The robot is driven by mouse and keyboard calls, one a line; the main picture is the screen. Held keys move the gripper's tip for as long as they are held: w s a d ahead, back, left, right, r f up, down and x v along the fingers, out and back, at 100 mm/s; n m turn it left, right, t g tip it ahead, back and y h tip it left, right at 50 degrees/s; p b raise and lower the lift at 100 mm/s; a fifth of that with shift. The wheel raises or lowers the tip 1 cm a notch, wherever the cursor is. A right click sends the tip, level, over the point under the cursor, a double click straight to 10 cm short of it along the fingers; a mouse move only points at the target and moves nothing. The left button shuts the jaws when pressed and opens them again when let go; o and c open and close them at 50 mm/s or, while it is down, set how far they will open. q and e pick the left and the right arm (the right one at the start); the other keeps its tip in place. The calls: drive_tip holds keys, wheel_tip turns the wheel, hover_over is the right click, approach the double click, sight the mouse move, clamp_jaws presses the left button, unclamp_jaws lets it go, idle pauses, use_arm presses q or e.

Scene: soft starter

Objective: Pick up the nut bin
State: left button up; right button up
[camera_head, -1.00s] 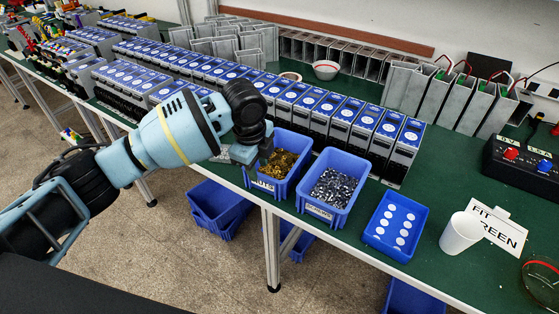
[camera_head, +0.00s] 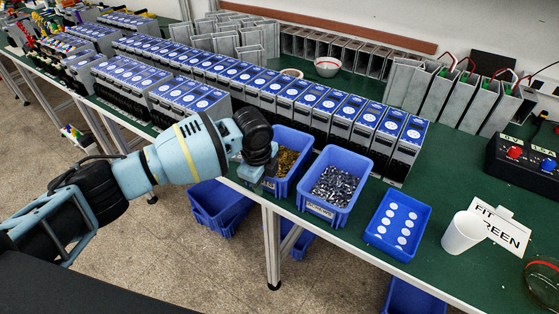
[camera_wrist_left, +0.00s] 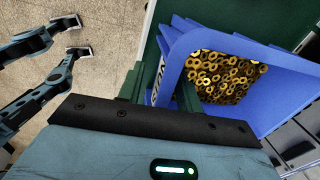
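The nut bin (camera_head: 301,143) is a blue open tray of brass nuts on the green bench, left of the screw bin. It also shows in the left wrist view (camera_wrist_left: 270,105), with the nuts inside and a white label on its front wall. My left gripper (camera_head: 256,177) is at the bin's front wall and hides part of that wall and the label. In the left wrist view my left gripper (camera_wrist_left: 158,93) has its fingers apart, one outside and one inside the front wall. I cannot tell whether they touch it.
The blue screw bin (camera_head: 337,188) stands close on the right. A blue tray with white discs (camera_head: 397,226) and a white cup (camera_head: 461,232) are further right. A row of grey-black units (camera_head: 345,117) stands close behind the bins. Blue crates (camera_head: 220,207) are below the bench.

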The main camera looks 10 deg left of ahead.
use_arm(q)
clamp_jaws()
drive_tip(key=shift+r, duration=0.25)
idle(0.3)
drive_tip(key=shift+r, duration=4.85)
